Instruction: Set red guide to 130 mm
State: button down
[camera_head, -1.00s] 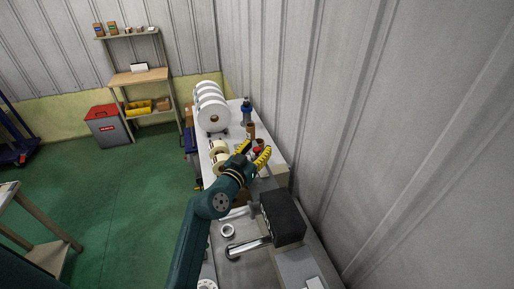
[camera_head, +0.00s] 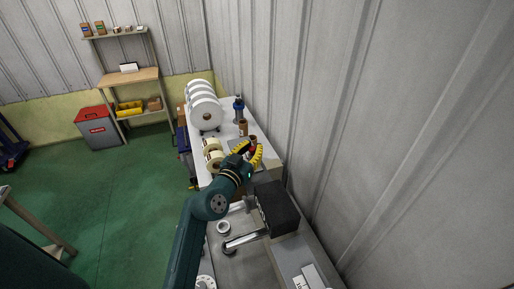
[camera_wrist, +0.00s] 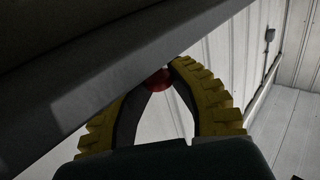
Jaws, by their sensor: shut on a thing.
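The red guide shows as a round red knob (camera_wrist: 158,80) between my fingertips in the wrist view. It is a small red spot (camera_head: 253,143) by the fingertips in the head view. My gripper (camera_head: 249,150), with yellow ribbed fingers, is shut on the red knob. In the wrist view the fingers (camera_wrist: 160,75) curve in on it from both sides. A grey beam (camera_wrist: 110,90) crosses in front and hides part of the left finger. No scale or millimetre marking can be read.
White rolls (camera_head: 204,108) stand at the far end of the bench, with tan tape rolls (camera_head: 212,155) nearer. A blue bottle (camera_head: 239,108) and brown tubes (camera_head: 243,127) stand near the wall. A black box (camera_head: 277,207) sits close to my arm.

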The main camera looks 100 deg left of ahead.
jog(key=c, duration=0.9)
grip_release()
jog(key=shift+d, duration=0.1)
jog(key=d, duration=0.4)
jog(key=s+d, duration=0.1)
jog(key=d, duration=0.2)
jog(key=s+d, duration=0.1)
jog(key=d, duration=0.3)
jog(key=shift+d, duration=0.3)
